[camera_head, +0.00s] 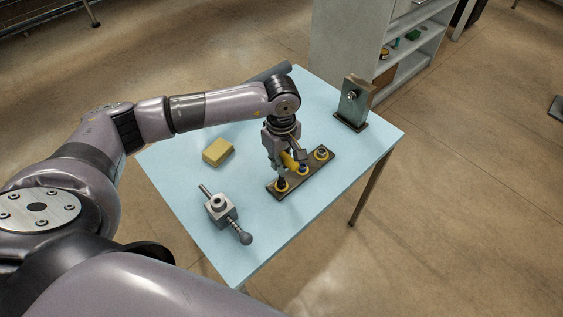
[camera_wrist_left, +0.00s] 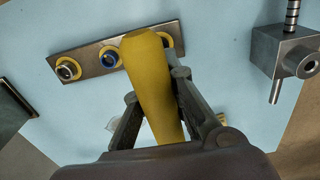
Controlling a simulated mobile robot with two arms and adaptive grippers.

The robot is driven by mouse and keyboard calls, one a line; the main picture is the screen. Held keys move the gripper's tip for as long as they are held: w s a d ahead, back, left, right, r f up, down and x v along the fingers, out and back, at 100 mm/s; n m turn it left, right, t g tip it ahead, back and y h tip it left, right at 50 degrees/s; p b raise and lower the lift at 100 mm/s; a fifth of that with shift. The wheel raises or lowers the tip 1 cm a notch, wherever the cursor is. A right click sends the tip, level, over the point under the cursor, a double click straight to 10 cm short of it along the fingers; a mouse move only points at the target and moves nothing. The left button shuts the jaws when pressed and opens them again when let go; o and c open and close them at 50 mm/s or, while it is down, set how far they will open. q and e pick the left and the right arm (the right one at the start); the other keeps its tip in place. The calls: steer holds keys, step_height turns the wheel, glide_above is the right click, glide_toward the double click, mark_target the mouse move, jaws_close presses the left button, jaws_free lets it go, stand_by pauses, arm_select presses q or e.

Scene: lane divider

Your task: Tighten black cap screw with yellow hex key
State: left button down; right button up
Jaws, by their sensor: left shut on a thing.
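My left gripper (camera_head: 283,157) points down over the steel plate (camera_head: 293,181) and is shut on the yellow hex key (camera_head: 290,160). In the left wrist view the key's yellow handle (camera_wrist_left: 151,85) fills the middle between the fingers. The plate (camera_wrist_left: 88,58) carries three yellow-ringed screw positions: one with a silvery, dark-centred head (camera_wrist_left: 67,70), one with a blue head (camera_wrist_left: 109,57), and one mostly hidden behind the handle. In the head view the key is over the near-left ring (camera_head: 281,186). The black screw and the key's tip contact are not clear. My right gripper is out of view.
A grey vise-like block with a bar (camera_head: 221,209) lies left of the plate. A yellow sponge-like block (camera_head: 217,152) lies behind it. An upright metal bracket (camera_head: 354,103) stands at the table's right corner. The light-blue tabletop (camera_head: 305,220) is clear in front. Shelves (camera_head: 345,45) stand behind.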

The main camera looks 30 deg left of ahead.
arm_select(q)
steer(key=shift+b, duration=0.3)
stand_by(0.6)
steer(key=shift+f+b, duration=0.9)
steer(key=shift+b, duration=0.05)
steer(key=shift+r, duration=0.1)
stand_by(0.3)
steer(key=c, duration=2.2)
jaws_free()
jaws_close()
steer(key=m, duration=0.4)
steer(key=shift+m, duration=1.2)
